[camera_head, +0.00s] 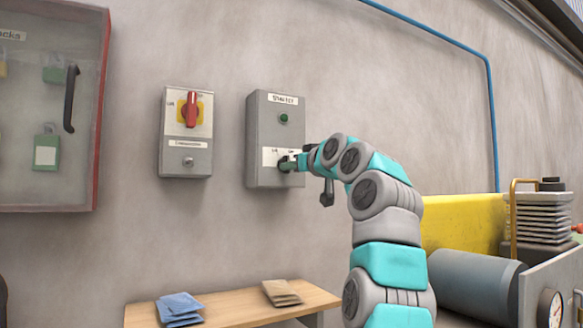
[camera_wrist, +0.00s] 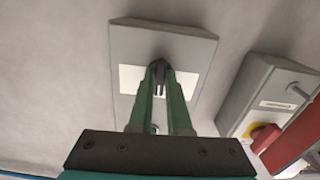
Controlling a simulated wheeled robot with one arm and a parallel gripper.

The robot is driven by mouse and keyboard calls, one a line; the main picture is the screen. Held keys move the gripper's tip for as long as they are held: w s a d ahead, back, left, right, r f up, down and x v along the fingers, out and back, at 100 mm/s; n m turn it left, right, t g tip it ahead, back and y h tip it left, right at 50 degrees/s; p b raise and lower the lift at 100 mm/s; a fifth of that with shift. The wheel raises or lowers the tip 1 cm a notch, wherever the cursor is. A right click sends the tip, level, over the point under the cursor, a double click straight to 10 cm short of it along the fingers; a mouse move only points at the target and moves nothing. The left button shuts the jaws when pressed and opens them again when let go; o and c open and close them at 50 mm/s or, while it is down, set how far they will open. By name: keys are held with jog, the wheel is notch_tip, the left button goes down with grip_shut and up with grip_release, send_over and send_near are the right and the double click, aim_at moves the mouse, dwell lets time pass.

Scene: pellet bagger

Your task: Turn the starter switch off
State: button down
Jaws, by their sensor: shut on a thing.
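The grey starter box (camera_head: 262,125) hangs on the wall in the middle of the head view, with a "STARTER" label and a green lamp (camera_head: 284,118). A white plate (camera_head: 269,157) low on the box carries position lettering too small to read. The dark starter switch (camera_wrist: 158,68) shows in the wrist view at the middle of this plate. My gripper (camera_head: 287,163) is at the lower front of the box, with its green fingers (camera_wrist: 160,78) shut on the switch. The fingers hide most of the switch, so its position is unclear.
A disconnector box (camera_head: 172,140) with a red handle (camera_head: 192,109) on yellow is to the left. Farther left is a red-framed lock cabinet (camera_head: 100,120). A wooden bench (camera_head: 230,308) with folded bags is below. Machinery (camera_head: 465,280) stands at lower right.

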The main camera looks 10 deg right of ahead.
jog(key=shift+n, duration=0.5)
jog(key=shift+d+r+n+p, duration=0.1)
jog(key=shift+n+p, duration=0.55)
jog(key=shift+n, duration=1.45)
jog(key=c, duration=0.9)
grip_release()
jog(key=shift+o, duration=0.2)
